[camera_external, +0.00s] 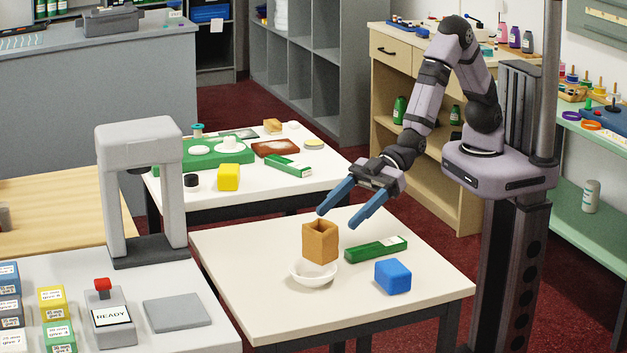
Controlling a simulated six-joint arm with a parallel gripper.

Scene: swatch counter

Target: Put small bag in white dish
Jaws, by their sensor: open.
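The small bag (320,243) is an orange-brown, open-topped paper bag, upright on the near table. Its lower end covers the far rim of the white dish (314,280) in this view. I cannot tell whether it rests inside the dish or only overlaps its edge. My gripper (337,219) has two blue fingers spread apart and is empty. It is above the table, just above and behind the bag in the picture, with no contact visible.
A green box (376,250) lies right of the bag, and a blue block (393,277) sits nearer the front right. The near table (260,250) is clear on its left. A second table behind holds a yellow block (228,177) and a green tray.

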